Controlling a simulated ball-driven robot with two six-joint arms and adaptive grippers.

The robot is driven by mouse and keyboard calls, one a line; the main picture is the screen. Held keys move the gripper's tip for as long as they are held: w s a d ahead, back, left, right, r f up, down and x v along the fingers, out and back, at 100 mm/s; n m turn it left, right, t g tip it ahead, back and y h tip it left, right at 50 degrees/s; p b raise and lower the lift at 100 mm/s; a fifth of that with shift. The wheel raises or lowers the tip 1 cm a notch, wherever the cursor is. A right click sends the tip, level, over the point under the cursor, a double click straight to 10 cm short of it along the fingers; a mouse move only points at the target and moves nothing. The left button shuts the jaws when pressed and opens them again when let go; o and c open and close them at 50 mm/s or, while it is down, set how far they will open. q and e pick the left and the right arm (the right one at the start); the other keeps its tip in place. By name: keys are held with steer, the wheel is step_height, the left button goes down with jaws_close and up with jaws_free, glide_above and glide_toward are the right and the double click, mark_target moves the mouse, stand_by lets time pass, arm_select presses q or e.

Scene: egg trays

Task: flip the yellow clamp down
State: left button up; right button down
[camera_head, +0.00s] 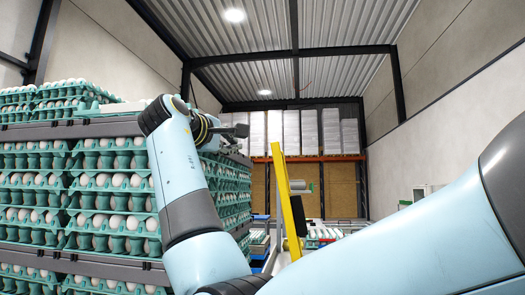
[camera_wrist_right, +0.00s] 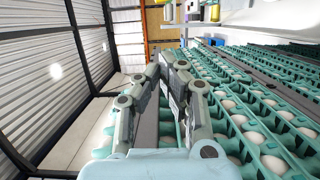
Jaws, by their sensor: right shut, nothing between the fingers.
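The yellow clamp (camera_head: 287,205) stands nearly upright in the middle of the head view, leaning a little left at its top. A dark bracket shows beside its lower part, and its foot is partly hidden behind my right arm. My right gripper (camera_head: 238,131) is left of the clamp's top and a little higher in the picture, apart from it as far as I can tell. In the right wrist view the gripper's fingers (camera_wrist_right: 172,66) are shut together with nothing between them. I cannot clearly make out the clamp there. My left gripper is not in view.
Tall stacks of green egg trays (camera_head: 110,195) with white eggs stand at the left, close behind my right arm. Egg trays (camera_wrist_right: 240,110) also fill the right wrist view's right side. White wrapped stacks (camera_head: 300,132) stand on an orange rack (camera_head: 308,158) at the back.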

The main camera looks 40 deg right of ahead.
steer(key=w+d+p, duration=0.1)
steer(key=d+p, duration=0.1)
steer(key=d, duration=0.9)
steer(key=shift+d, duration=0.35)
steer(key=shift+f, duration=0.1)
